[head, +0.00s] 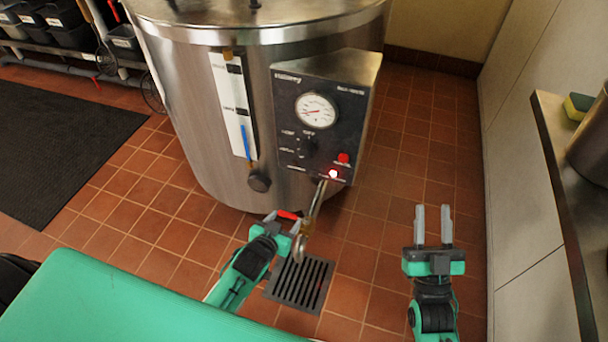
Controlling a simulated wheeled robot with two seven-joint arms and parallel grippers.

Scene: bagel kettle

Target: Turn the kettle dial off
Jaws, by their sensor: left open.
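The large steel kettle (215,130) stands ahead of me. Its black control panel (325,85) carries a round white gauge (316,110). The small dark dial (305,146) sits below the gauge, near the printed OFF label; its exact pointing is too small to read. A lamp (333,174) glows near the panel's bottom, under a red button (344,157). My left gripper (284,221) is open, below the panel and beside the kettle's drain pipe, apart from the dial. My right gripper (433,222) is open and empty, right of the kettle over the floor.
The metal drain pipe (315,207) and a red-tipped handle (288,214) are close to my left gripper. A floor grate (300,283) lies below. A counter (562,150) with a sponge (577,106) and a pot runs along the right. Floor between kettle and counter is clear.

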